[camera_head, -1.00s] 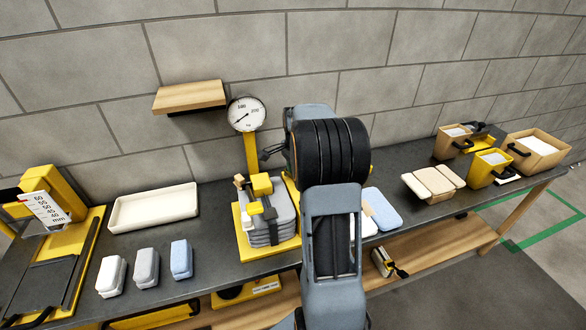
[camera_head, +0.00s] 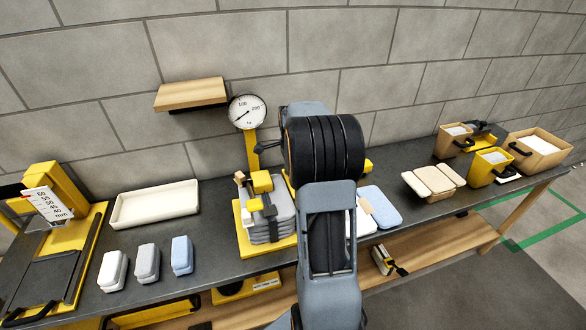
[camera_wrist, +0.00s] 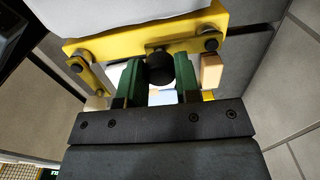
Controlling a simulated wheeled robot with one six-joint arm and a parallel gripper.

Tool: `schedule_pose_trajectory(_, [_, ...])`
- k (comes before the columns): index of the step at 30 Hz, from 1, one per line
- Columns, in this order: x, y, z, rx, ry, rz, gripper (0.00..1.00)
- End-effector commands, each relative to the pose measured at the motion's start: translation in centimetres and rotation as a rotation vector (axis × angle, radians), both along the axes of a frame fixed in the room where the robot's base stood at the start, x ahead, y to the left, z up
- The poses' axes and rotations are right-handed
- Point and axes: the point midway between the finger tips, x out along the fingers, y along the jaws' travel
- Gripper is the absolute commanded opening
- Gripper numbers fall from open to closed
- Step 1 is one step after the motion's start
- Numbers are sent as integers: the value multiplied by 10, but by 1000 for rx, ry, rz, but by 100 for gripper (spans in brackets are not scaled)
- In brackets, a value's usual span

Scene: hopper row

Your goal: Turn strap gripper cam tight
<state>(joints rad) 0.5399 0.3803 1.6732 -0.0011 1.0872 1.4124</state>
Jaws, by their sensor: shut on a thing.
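In the wrist view my gripper (camera_wrist: 160,80) has its two green fingers shut on a black round knob (camera_wrist: 158,66), one on each side. The knob sits at the middle of a yellow bracket (camera_wrist: 190,42) with bolted ends. I take this bracket to be the strap gripper and the knob its cam, but cannot be sure. Pale wooden pieces (camera_wrist: 211,71) show by the bracket's ends. A white surface fills the top. In the head view my arm hides the gripper and knob; a yellow bit (camera_head: 368,164) shows at the arm's right edge.
A stack of grey packs (camera_head: 268,232) with a yellow block stands left of my arm, beneath a dial gauge (camera_head: 246,112). A white tray (camera_head: 154,205), several small blocks (camera_head: 146,263), bins (camera_head: 490,167) and beige pads (camera_head: 433,181) share the bench. A wooden shelf (camera_head: 191,95) is above.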

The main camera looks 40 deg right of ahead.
Motion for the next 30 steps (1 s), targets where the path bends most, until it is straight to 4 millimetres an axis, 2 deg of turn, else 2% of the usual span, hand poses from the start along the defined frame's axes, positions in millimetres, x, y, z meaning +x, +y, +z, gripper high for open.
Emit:
schedule_pose_trajectory(2, [0,0,0,1,0,-4,0])
schedule_pose_trajectory(3, [0,0,0,1,0,-4,33])
schedule_pose_trajectory(10, [0,1,0,1,1,-1,55])
schedule_pose_trajectory(20, [1,0,5,1,-1,1,56])
schedule_pose_trajectory(23, [1,0,16,0,-3,1,56])
schedule_pose_trajectory(30, [1,0,65,-2,-5,0,56])
